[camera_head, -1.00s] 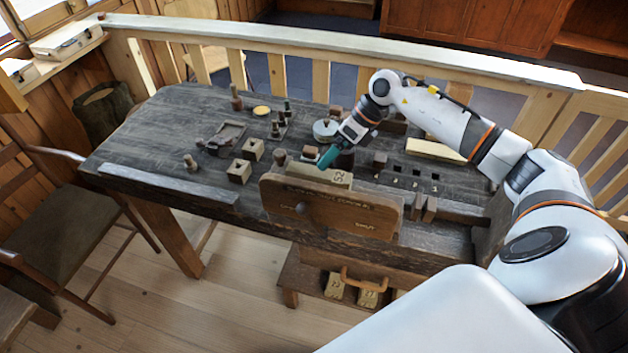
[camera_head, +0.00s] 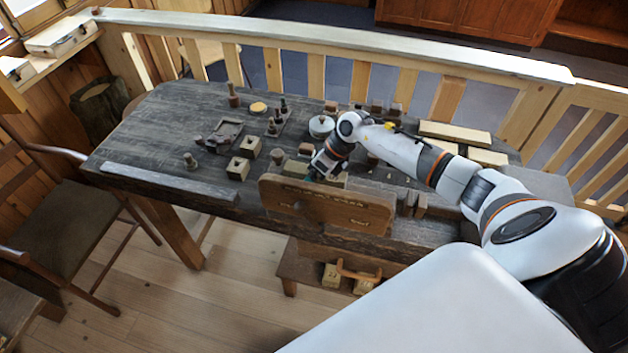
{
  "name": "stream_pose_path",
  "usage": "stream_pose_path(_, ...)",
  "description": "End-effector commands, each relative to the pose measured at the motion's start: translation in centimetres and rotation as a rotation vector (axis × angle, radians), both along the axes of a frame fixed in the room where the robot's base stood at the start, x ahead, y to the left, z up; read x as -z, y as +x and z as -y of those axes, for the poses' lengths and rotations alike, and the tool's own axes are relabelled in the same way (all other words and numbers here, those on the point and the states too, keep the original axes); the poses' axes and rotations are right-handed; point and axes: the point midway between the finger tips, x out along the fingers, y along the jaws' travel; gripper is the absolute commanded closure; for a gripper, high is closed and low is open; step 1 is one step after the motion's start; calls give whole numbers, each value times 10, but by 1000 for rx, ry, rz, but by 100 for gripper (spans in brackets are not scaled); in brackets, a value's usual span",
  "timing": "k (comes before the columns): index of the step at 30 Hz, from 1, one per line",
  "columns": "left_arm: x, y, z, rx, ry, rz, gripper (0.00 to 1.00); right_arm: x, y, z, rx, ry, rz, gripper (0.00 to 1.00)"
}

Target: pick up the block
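The block, a pale wooden bar (camera_head: 296,167), lies on the dark workbench (camera_head: 150,140) just behind an upright brown board (camera_head: 330,208). Its right end shows past my gripper; its middle is hidden by the gripper, and its lower front by the board. My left gripper is not in view.
Two small wooden cubes with holes (camera_head: 238,168) stand left of the block. Dark spools, a round grey-lidded item (camera_head: 321,126) and small dark blocks stand behind. Long pale bars (camera_head: 455,133) lie at the back right. The bench's left part is mostly clear.

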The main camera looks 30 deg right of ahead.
Motion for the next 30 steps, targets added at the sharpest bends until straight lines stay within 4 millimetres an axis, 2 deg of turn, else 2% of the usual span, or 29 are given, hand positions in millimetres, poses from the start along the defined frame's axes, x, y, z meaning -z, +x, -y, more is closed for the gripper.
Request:
stream_pose_path(11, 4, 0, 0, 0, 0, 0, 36, 2, 0, 0, 0, 0, 0, 10)
stream_pose_path(20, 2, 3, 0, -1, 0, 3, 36, 1, 0, 0, 0, 1, 0, 60)
stream_pose_path(30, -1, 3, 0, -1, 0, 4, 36, -2, 0, 0, 1, 1, 2, 62)
